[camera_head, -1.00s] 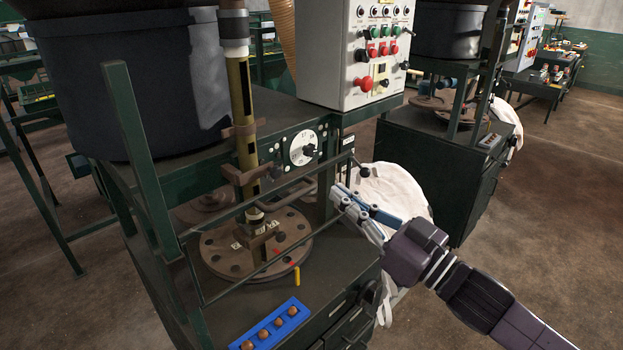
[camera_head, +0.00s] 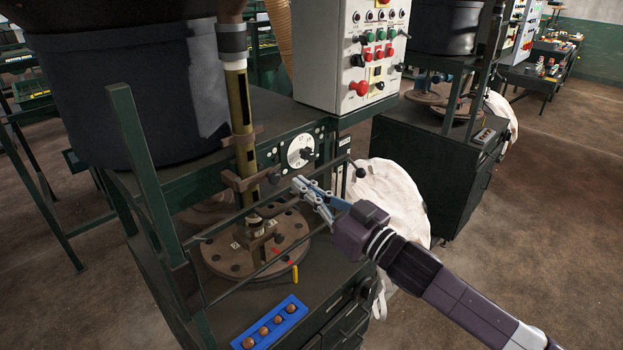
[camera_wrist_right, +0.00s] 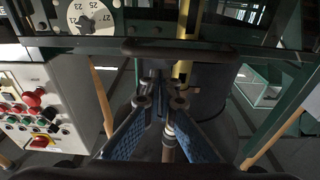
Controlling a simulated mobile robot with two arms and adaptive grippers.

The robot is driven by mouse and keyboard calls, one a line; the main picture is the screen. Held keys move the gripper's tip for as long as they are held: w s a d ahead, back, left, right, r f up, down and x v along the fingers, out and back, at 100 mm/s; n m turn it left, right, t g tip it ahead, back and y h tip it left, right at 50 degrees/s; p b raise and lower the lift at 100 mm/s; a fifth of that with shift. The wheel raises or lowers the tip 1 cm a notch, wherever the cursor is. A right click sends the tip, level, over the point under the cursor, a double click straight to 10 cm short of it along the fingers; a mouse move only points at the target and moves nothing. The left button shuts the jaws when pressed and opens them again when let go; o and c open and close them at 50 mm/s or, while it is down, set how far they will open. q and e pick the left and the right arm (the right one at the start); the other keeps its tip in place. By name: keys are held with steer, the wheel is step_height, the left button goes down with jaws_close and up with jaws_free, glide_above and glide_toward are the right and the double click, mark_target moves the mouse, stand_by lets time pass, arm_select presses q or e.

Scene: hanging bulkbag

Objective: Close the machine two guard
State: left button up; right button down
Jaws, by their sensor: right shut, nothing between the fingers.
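The guard (camera_head: 228,218) on the near machine is a frame of thin dark rods across the front of its work area, above the round brown plate (camera_head: 212,262) with holes. Its upper and lower rods run from the green post at left up toward the right. My right gripper (camera_head: 298,186) is shut and empty, close to the right part of the upper rod. Whether it touches the rod I cannot tell. Its fingers with blue pads also show in the right wrist view (camera_wrist_right: 160,100), with a dark crossbar beyond them. My left gripper is not in view.
A control box (camera_head: 348,60) with buttons stands above the machine's right corner, a round dial (camera_head: 300,150) below it. A blue tray (camera_head: 291,308) with several brown balls lies on the front tabletop. A white bag (camera_head: 395,195) hangs at right. A second machine (camera_head: 425,165) stands behind.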

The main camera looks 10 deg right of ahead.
steer(key=shift+s+d+f, duration=0.15)
steer(key=shift+s+f, duration=0.05)
steer(key=shift+f, duration=0.6)
